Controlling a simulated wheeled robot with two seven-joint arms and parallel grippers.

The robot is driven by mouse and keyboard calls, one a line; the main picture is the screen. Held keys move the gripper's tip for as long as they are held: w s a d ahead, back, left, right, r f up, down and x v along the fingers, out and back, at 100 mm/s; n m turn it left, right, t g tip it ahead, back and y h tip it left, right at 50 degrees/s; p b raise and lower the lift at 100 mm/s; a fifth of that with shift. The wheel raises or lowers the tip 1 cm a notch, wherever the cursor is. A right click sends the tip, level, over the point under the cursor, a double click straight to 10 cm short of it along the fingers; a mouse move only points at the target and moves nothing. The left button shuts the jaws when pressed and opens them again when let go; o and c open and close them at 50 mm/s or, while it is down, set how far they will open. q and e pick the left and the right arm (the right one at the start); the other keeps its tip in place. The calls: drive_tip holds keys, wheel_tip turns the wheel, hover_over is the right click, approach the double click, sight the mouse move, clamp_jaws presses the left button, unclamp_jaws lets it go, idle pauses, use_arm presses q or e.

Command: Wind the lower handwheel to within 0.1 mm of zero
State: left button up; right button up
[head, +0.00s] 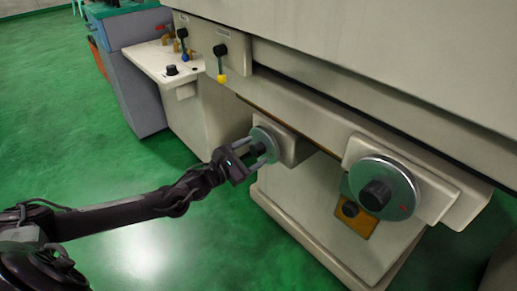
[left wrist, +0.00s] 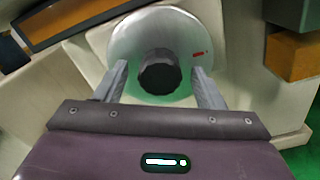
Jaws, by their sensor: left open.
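Two silver handwheels with dark hubs are on the machine's front. The left handwheel (head: 267,141) sits on a cream block, and my left gripper (head: 250,158) is right in front of it. In the left wrist view this handwheel (left wrist: 189,28) fills the upper middle, with a small red mark on its right side. The open fingers (left wrist: 160,82) stand on either side of its dark hub (left wrist: 159,72); I cannot tell whether they touch the wheel face. The larger right handwheel (head: 397,176) is away from the gripper, its red mark at lower right. No scale reading is legible. My right gripper is out of view.
The cream machine body (head: 330,50) overhangs the wheels. Green floor (head: 95,155) is open at left.

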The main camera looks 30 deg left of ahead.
use_arm(q)
drive_tip(key=p+v, duration=0.4)
drive_tip(key=v, duration=0.3)
drive_tip(key=shift+s, duration=0.4)
drive_tip(key=shift+a, duration=0.15)
